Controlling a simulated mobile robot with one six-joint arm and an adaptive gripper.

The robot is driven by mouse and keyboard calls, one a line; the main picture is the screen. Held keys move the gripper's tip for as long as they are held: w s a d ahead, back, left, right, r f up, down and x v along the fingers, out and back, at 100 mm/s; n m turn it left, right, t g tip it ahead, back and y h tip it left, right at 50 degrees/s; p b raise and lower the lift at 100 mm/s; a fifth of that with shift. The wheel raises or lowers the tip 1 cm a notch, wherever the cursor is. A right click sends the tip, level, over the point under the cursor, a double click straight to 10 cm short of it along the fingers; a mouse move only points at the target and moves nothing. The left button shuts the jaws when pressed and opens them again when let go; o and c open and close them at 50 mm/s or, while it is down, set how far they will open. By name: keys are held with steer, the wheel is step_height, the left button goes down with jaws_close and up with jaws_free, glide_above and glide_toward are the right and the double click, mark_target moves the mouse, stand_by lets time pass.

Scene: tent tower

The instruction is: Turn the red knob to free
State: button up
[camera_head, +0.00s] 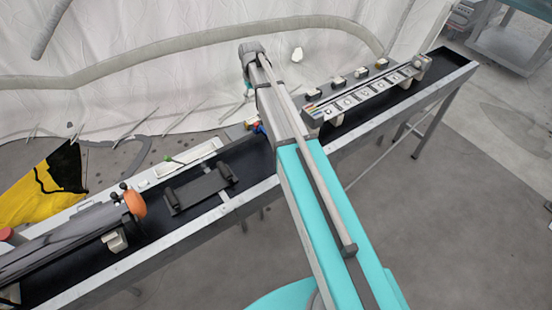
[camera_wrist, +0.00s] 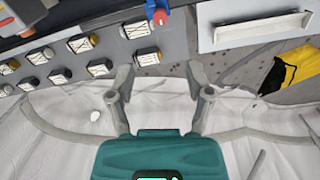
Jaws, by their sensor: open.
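The red knob (camera_wrist: 160,17) shows at the top middle of the wrist view, on a blue base (camera_wrist: 154,4) at the edge of a grey panel. My gripper (camera_wrist: 159,74) is open and empty, its two fingers spread apart below the knob in that view and not touching it. In the head view, a small blue part (camera_head: 258,128) shows just left of my arm. My gripper cannot be made out there, and the knob's markings are too small to read.
Several labelled switch blocks (camera_wrist: 99,67) line the grey panel beside the knob. A white tray (camera_wrist: 258,30) lies to its right. In the head view, a long black bench (camera_head: 255,165) runs diagonally, with an orange disc (camera_head: 134,202) and a dark cradle (camera_head: 200,188).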

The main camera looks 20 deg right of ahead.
steer(key=s+f+b, duration=0.2)
steer(key=s, duration=1.2)
steer(key=s+f+m+b, duration=0.1)
steer(key=s+f+b, duration=0.1)
steer(key=s, duration=1.3)
steer(key=shift+a+f+b, duration=0.15)
steer(key=shift+f+b, duration=0.2)
steer(key=shift+b, duration=0.35)
